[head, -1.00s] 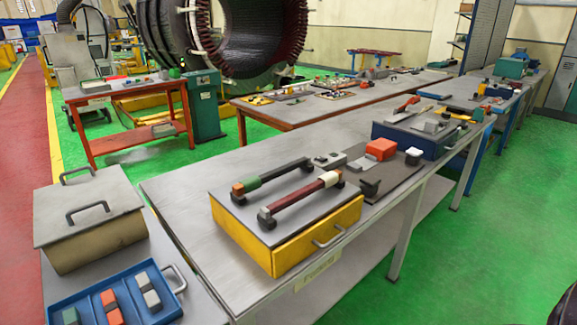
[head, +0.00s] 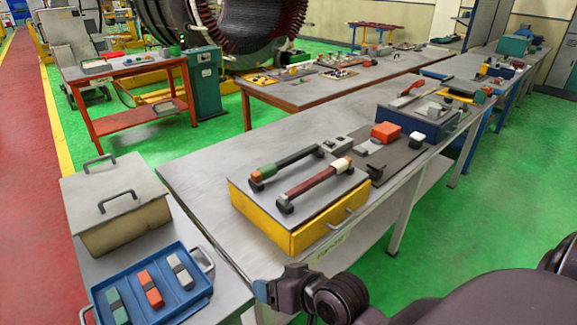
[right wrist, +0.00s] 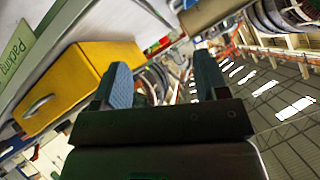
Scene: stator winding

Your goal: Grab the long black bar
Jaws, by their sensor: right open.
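A long black bar (head: 299,156) with an orange and green end lies on the top of a yellow box. A second long bar (head: 318,183), dark red with a white end, lies beside it, nearer the front. Both rest on black end supports. My right gripper (right wrist: 162,78) is open and empty, its two teal fingers apart in the right wrist view. In the head view my right arm reaches in from the lower right, low and in front of the table, apart from both bars. The bars cannot be made out in the right wrist view. My left gripper is not in view.
The yellow box (head: 290,237) has a front handle and stands on the long grey table (head: 200,175). A blue tray (head: 200,301) with several small blocks and a lidded beige box (head: 118,229) are at left. A red block (head: 385,132) lies behind the bars.

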